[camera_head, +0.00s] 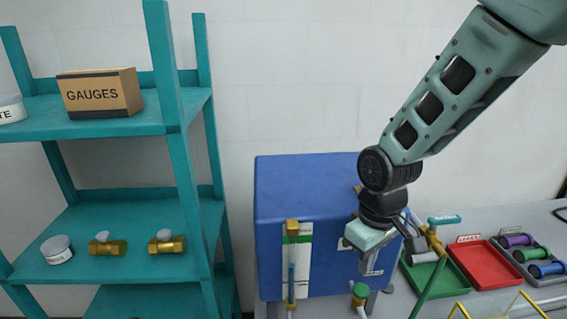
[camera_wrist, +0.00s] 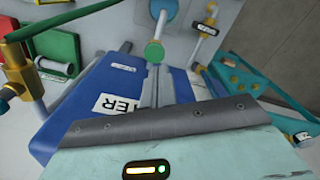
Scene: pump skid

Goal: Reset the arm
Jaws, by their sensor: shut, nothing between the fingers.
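My gripper (camera_head: 367,266) hangs at the end of my arm in the head view, pointing down in front of the right part of the blue tank (camera_head: 310,185). It is shut and holds nothing. My arm comes down from the upper right corner and bends at a dark wrist joint.
A teal shelf rack (camera_head: 110,122) stands left with a GAUGES box (camera_head: 100,92) and brass valves (camera_head: 108,244). Right of my gripper are a brass valve with a teal handle (camera_head: 444,219), a green tray (camera_head: 425,272) and a red tray (camera_head: 484,266). The wall space above the tank is clear.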

